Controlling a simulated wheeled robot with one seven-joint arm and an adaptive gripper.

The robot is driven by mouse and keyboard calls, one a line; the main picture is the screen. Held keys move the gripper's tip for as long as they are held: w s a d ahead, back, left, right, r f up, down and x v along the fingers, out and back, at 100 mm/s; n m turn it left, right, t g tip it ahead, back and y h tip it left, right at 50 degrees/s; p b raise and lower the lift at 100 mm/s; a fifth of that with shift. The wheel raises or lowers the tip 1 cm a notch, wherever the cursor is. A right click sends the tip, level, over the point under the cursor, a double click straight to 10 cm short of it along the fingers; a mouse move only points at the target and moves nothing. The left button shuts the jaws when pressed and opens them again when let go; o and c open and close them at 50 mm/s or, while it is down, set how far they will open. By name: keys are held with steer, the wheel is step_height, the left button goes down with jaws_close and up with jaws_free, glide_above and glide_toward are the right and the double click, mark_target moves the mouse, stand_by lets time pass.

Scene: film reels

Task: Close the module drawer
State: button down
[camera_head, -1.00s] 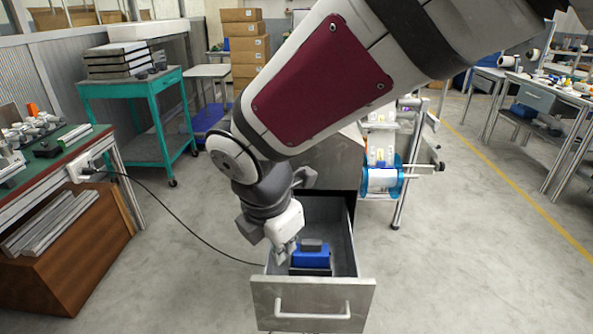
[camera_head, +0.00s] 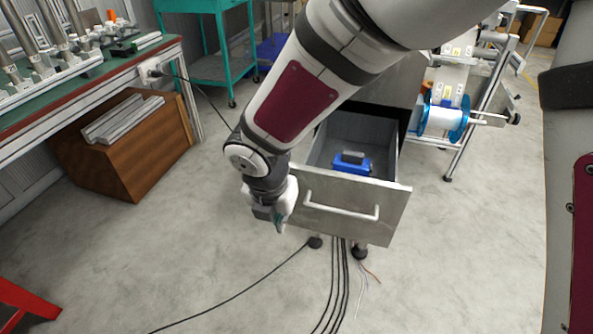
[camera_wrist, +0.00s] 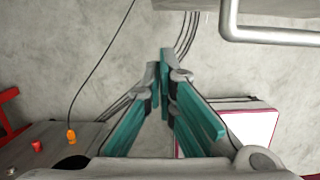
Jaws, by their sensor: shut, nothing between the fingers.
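The module drawer (camera_head: 390,214) is pulled out of its cabinet, with its grey front and a white bar handle (camera_head: 340,207) facing the viewer. A blue module (camera_head: 352,163) with a dark top lies inside it. My gripper (camera_head: 279,222) is in front of the drawer's left end, left of the handle, pointing down. In the wrist view, the teal fingers (camera_wrist: 165,65) meet at their tips with nothing between them. The handle (camera_wrist: 270,36) shows at the upper right there, apart from the fingers. Whether the gripper touches the drawer front, I cannot tell.
A green-topped bench (camera_head: 140,55) and a brown wooden box (camera_head: 125,145) stand at the left. A reel rack with a blue-rimmed reel (camera_head: 442,118) stands right of the drawer. Cables (camera_head: 335,290) run across the floor below the drawer. The floor in front is mostly clear.

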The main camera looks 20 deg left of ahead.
steer(key=w, duration=0.4)
steer(key=shift+w+d+f+b, duration=0.1)
steer(key=shift+w+f+b, duration=0.05)
steer(key=shift+f+b, duration=0.2)
